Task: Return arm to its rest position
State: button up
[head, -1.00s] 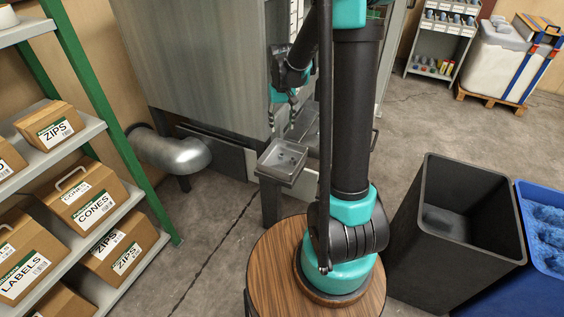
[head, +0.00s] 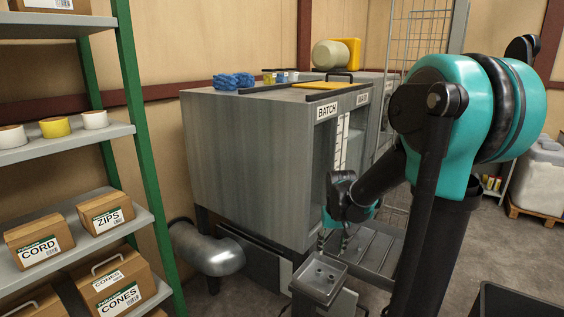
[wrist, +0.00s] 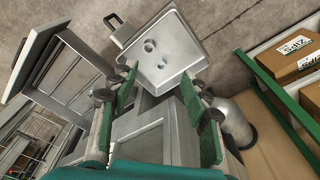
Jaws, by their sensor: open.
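My gripper (head: 334,242) hangs at the end of my teal and black arm in front of the grey batch machine (head: 250,160). In the wrist view my gripper (wrist: 155,85) shows two green-padded fingers spread apart with nothing between them. A small metal tray (head: 320,276) with studs on it lies below and just in front of the fingers in the head view. The same tray (wrist: 172,58) shows beyond the fingertips in the wrist view. Whether the fingertips touch the tray is unclear.
A green-posted shelf (head: 128,130) with labelled boxes stands at the left. A metal duct (head: 208,250) curves out beside the machine. A slatted metal platform (head: 372,250) lies right of the tray. A dark bin (head: 515,300) is at the bottom right.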

jog(key=s+d+f+t, duration=0.2)
jog(key=s+f, duration=0.1)
jog(key=s, duration=1.1)
jog(key=shift+s+f+t, duration=0.35)
jog(key=shift+s+t, duration=0.05)
jog(key=shift+d, duration=0.2)
